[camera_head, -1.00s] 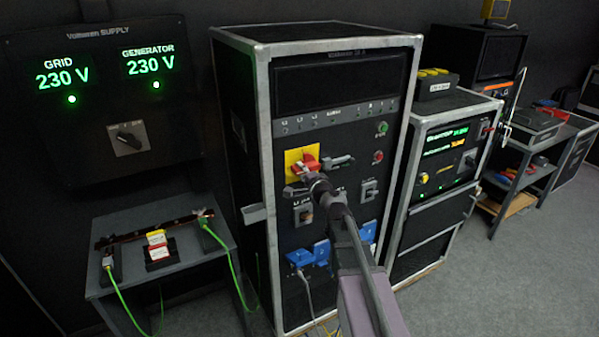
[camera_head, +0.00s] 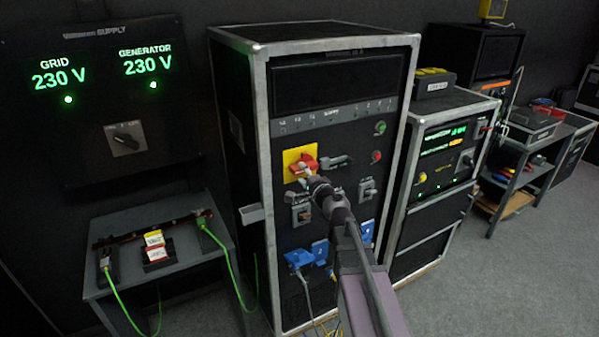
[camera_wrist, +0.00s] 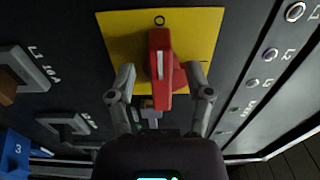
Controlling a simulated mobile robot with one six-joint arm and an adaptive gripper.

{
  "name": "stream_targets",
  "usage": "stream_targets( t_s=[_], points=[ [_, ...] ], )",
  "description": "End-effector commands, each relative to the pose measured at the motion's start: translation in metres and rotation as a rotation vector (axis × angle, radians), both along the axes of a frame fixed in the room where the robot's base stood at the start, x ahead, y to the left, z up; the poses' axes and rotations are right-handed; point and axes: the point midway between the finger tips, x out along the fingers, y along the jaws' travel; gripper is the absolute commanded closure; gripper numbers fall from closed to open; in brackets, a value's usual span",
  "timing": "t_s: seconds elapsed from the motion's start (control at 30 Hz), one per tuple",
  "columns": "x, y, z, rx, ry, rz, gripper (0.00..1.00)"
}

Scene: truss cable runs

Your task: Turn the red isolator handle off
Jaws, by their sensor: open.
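The red isolator handle (camera_head: 304,163) sits on a yellow plate (camera_head: 289,156) on the front of the tall black cabinet. In the wrist view the handle (camera_wrist: 160,62) lies in line with a round mark at the plate's upper edge, its white line along its length. That is roughly level across the cabinet in the head view. My gripper (camera_wrist: 160,78) is open, one finger on each side of the handle's near end, with gaps showing. In the head view my gripper (camera_head: 302,185) is just below and in front of the handle.
Breaker switches (camera_head: 301,213) and blue sockets (camera_head: 299,258) with cables are below. A supply panel (camera_head: 110,100) shows 230 V for grid and generator. A low table (camera_head: 180,262) stands left.

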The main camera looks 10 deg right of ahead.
Motion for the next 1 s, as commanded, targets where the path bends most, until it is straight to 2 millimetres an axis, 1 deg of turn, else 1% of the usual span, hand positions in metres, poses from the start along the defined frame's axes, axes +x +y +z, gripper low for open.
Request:
stream_targets(
  t_s=[0.03, 0.3, 0.5, 0.7, 1.0],
  points=[
    [-0.011, -0.003, 0.000, 0.000, 0.000, -0.001, 0.34],
    [-0.053, -0.016, 0.000, 0.000, 0.000, -0.001, 0.34],
    [-0.078, -0.024, 0.000, 0.000, 0.000, -0.001, 0.34],
    [-0.089, -0.029, 0.000, -0.001, -0.001, 0.000, 0.34],
    [-0.091, -0.030, 0.000, -0.001, -0.001, 0.001, 0.34]
  ],
)
